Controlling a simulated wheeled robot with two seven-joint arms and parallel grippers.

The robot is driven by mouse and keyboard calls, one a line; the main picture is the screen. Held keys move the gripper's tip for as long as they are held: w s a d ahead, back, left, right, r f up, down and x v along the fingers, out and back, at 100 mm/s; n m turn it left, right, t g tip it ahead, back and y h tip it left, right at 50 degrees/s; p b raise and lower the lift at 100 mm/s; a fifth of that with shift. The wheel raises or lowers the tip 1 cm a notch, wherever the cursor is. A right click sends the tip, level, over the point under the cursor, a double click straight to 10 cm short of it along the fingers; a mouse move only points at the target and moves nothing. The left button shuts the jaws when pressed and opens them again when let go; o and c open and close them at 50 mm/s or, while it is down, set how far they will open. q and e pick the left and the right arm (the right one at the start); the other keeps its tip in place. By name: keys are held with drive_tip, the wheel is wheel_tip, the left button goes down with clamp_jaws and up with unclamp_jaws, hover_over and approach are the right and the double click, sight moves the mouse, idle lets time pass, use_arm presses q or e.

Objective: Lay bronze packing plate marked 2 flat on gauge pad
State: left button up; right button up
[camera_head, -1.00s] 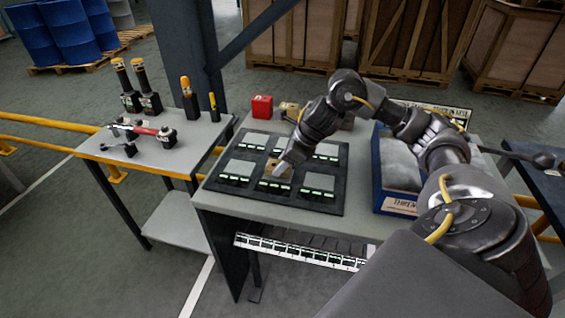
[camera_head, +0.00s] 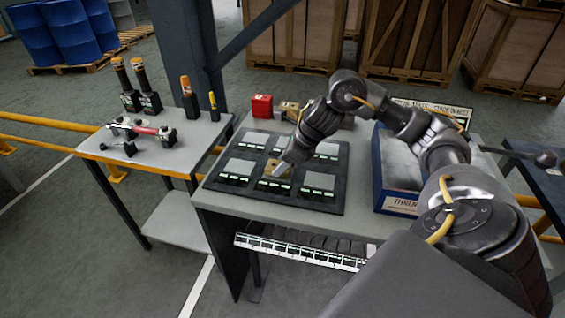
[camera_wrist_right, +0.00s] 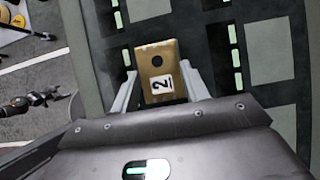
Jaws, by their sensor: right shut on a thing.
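The bronze packing plate marked 2 (camera_wrist_right: 157,72) sits between the two fingers of my right gripper (camera_wrist_right: 160,88), with its hole and white "2" label facing the wrist camera. In the head view the plate (camera_head: 278,168) shows as a small tan patch under the right gripper (camera_head: 283,168), over the front middle of the black board (camera_head: 212,184). The right gripper is shut on it. I cannot tell whether the plate touches the board or which pad lies under it. Grey pads (camera_head: 240,167) with label strips are set in the board. My left gripper is not in view.
A blue bin (camera_head: 396,205) stands right of the board. A red block (camera_head: 262,106) and a tan block (camera_head: 289,109) stand behind it. A side table (camera_head: 120,153) at left holds tools. A row of labelled slots (camera_head: 300,252) hangs below the table front.

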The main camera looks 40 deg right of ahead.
drive_tip(key=shift+d+f+b, duration=0.25)
drive_tip(key=shift+f+b, duration=0.25)
drive_tip(key=shift+f, duration=0.2)
drive_tip(key=o, duration=1.5)
drive_tip(key=shift+s+f, duration=0.1)
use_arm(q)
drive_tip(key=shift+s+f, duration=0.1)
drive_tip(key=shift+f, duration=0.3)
use_arm(e)
drive_tip(key=shift+f, duration=0.15)
